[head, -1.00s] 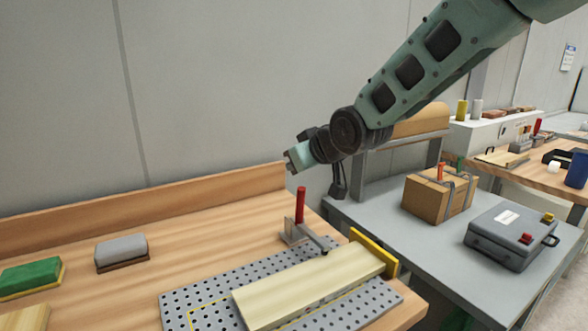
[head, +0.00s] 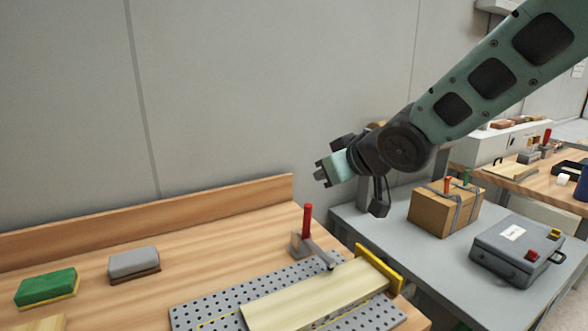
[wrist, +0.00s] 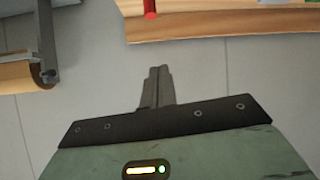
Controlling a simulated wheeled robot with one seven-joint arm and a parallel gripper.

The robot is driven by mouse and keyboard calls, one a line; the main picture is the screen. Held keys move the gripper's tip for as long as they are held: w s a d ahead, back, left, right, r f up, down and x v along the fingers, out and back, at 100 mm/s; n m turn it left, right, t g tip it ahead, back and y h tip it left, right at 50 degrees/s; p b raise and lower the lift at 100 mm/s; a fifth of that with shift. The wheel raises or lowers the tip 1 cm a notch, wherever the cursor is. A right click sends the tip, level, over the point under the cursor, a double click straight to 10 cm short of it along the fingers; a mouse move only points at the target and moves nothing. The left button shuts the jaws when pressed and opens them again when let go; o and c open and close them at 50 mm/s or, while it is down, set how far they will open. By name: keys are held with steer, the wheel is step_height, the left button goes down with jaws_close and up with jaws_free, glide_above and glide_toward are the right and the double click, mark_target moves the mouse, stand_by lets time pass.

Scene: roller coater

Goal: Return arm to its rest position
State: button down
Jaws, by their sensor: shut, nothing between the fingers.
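My gripper (head: 323,174) is in the air above the right back part of the wooden bench (head: 225,205), in front of the grey wall. It is shut and empty. In the wrist view its fingers (wrist: 160,87) are together, with the grey wall behind them. The green arm (head: 490,80) reaches in from the upper right of the head view.
A red-handled clamp (head: 307,222) stands below my gripper, beside a pale board (head: 315,300) on a perforated plate (head: 205,311). A grey block (head: 134,262) and a green block (head: 46,287) lie left. A cardboard box (head: 440,210) and grey case (head: 515,247) stand right.

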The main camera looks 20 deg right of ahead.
steer(key=s+a+f+n+g, duration=0.1)
steer(key=s+a+f+g, duration=0.2)
steer(key=s, duration=0.6)
steer(key=s+a+f+n+g+h, duration=0.1)
steer(key=s+a+f+g, duration=0.2)
steer(key=s, duration=0.6)
steer(key=s+a+f+n+g+h, duration=0.1)
steer(key=s+a+f+g, duration=0.2)
steer(key=s, duration=0.6)
step_height(320, 180, down, 3)
steer(key=shift+s+r+g, duration=0.1)
steer(key=shift+s+g, duration=0.1)
steer(key=shift+g, duration=0.8)
